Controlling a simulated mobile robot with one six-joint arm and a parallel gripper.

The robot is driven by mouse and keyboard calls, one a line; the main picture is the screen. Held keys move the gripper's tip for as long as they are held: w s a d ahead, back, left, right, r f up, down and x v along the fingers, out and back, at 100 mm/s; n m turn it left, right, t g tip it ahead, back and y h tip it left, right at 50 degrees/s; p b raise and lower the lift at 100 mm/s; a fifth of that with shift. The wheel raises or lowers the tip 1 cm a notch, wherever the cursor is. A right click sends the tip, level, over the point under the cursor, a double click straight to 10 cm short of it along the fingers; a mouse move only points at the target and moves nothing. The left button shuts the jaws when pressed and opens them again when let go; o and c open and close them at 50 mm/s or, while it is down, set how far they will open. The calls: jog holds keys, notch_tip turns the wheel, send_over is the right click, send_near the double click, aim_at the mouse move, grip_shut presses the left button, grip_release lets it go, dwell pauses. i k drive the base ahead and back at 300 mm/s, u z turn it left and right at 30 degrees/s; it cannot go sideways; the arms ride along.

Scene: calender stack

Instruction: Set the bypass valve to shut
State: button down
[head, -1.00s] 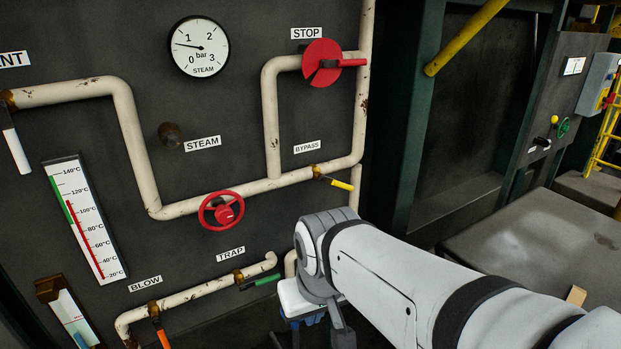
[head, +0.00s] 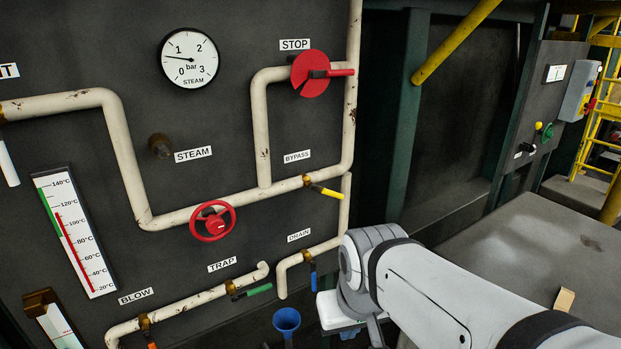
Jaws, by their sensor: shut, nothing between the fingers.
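The bypass valve (head: 325,191) has a yellow-tipped lever on a brass body, on the cream pipe below the BYPASS label (head: 297,156). Its lever points right and slightly down, at a slant to the pipe, which rises to the right; it is neither clearly along nor clearly across it. My white arm comes in from the lower right. Its wrist is below and right of the lever, apart from it. My gripper's fingers do not show in the head view.
The red handwheel (head: 212,221) is left on the same pipe. Below are the drain valve's blue lever (head: 313,275), the trap valve's green lever (head: 258,289) and a blue funnel (head: 287,320). The red stop valve (head: 312,74) is above. A grey table (head: 530,245) stands right.

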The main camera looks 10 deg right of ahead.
aim_at(312, 188)
jog(key=u, duration=0.05)
jog(key=i, duration=1)
jog(key=z, duration=0.05)
